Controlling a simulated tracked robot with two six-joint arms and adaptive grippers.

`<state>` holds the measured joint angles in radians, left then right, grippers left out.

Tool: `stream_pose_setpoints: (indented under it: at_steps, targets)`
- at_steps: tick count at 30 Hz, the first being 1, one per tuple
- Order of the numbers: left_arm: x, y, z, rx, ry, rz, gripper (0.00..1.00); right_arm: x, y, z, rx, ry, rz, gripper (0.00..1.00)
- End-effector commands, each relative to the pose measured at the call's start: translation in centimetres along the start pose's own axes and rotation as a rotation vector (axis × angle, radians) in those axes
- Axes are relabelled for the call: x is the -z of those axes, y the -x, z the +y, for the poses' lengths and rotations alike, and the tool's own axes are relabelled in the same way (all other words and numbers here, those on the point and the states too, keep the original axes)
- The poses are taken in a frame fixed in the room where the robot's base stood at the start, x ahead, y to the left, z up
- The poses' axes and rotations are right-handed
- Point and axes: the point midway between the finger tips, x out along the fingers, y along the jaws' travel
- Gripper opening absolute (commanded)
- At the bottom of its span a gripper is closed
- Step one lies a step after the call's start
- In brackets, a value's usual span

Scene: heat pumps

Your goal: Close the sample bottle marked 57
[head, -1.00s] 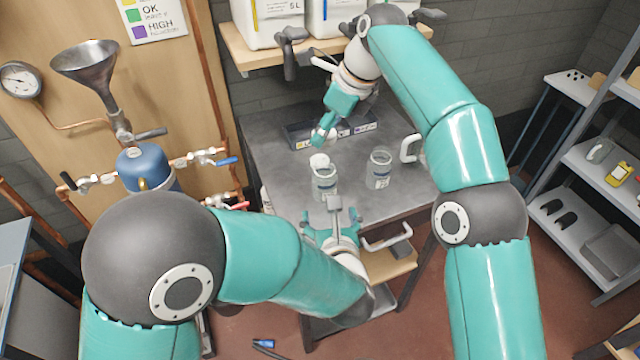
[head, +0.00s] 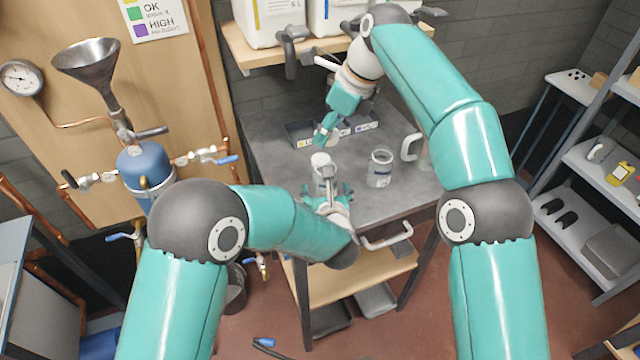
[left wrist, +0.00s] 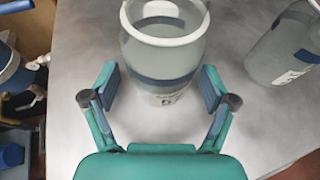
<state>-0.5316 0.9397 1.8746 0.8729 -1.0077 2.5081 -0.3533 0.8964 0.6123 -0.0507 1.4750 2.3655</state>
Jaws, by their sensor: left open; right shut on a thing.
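A clear open-topped sample bottle (head: 324,175) stands on the grey bench, and it fills the top middle of the left wrist view (left wrist: 163,60). Its label is partly seen and I cannot read the number surely. My left gripper (head: 326,192) is open, its fingers (left wrist: 159,88) on either side of the bottle's near side with gaps. My right gripper (head: 321,143) is shut on a white lid (head: 320,159), held just above that bottle; the exact gap is unclear. A second open bottle (head: 380,168) stands to the right, also in the left wrist view (left wrist: 285,45).
A dark tray (head: 300,134) with labelled compartments lies behind the bottles. White canisters (head: 268,22) sit on the shelf above. Pipes and a blue vessel (head: 145,165) are at left. The bench's right front is clear.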

Motion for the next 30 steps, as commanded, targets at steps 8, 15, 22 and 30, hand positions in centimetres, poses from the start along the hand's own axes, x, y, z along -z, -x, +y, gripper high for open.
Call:
stream_pose_setpoints:
  at_steps: [8, 15, 22, 30]
  targets:
    - [0.01, -0.28, -0.02, 0.001, 0.000, 0.000, 0.85, 0.02, 0.02, -0.01, 0.000, 0.000, 0.000, 0.39]
    - [0.00, -0.25, -0.03, 0.001, 0.000, 0.000, 0.55, 0.02, 0.02, -0.01, 0.000, 0.000, 0.000, 0.39]
    - [0.00, -0.24, -0.02, 0.001, 0.000, 0.000, 0.17, 0.01, 0.01, -0.01, 0.000, 0.000, 0.000, 0.39]
    - [-0.01, -0.24, -0.01, 0.001, 0.000, 0.000, 0.00, 0.18, -0.42, -0.02, -0.002, -0.001, 0.001, 0.39]
